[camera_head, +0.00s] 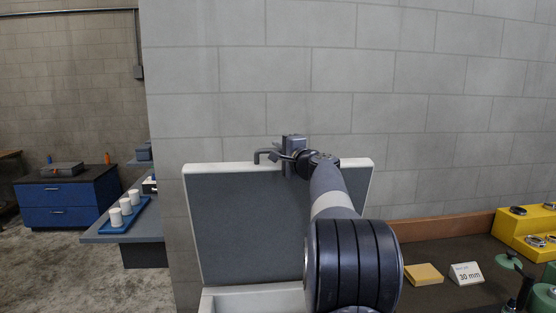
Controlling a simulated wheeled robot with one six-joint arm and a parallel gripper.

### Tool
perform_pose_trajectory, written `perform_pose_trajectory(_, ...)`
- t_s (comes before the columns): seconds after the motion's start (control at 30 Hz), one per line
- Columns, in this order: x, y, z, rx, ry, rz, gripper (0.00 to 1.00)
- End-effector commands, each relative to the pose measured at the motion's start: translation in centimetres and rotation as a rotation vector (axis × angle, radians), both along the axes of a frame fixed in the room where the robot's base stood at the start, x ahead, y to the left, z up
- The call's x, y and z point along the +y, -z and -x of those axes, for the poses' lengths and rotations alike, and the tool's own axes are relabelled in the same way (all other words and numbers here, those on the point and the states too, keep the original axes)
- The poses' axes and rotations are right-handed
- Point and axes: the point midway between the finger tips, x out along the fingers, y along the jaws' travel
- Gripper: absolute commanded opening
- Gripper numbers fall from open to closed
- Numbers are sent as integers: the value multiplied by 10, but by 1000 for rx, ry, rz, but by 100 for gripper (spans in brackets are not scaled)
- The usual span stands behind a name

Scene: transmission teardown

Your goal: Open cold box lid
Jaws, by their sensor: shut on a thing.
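The cold box lid (245,220) stands nearly upright against the block wall, its dark grey inner face with a white rim turned towards me. Below it, the white rim of the cold box (255,298) shows at the bottom of the picture. My gripper (272,155) is at the lid's top edge, near its middle, and is shut on the lid there. The exact spot of the grip is small and partly hidden behind the lid edge and my wrist. My arm covers the right part of the lid and box.
Right of the box, a dark bench holds a yellow block (423,274), a "30 mm" sign (466,273), a yellow stepped stand (524,232) and green parts. On the left are a bench with white cups (116,217) on a blue tray and a blue cabinet (62,203).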

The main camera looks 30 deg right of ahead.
Motion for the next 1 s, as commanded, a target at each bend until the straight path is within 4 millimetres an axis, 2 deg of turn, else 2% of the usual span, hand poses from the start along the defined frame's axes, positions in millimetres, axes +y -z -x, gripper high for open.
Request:
perform_pose_trajectory(0.03,1,7,4,-7,1,4,0)
perform_pose_trajectory(0.4,12,11,27,-49,2,24,0)
perform_pose_trajectory(0.87,15,8,32,-57,2,27,0)
perform_pose_trajectory(0.9,15,8,32,-57,2,27,15)
perform_pose_trajectory(1.0,15,8,32,-57,2,27,23)
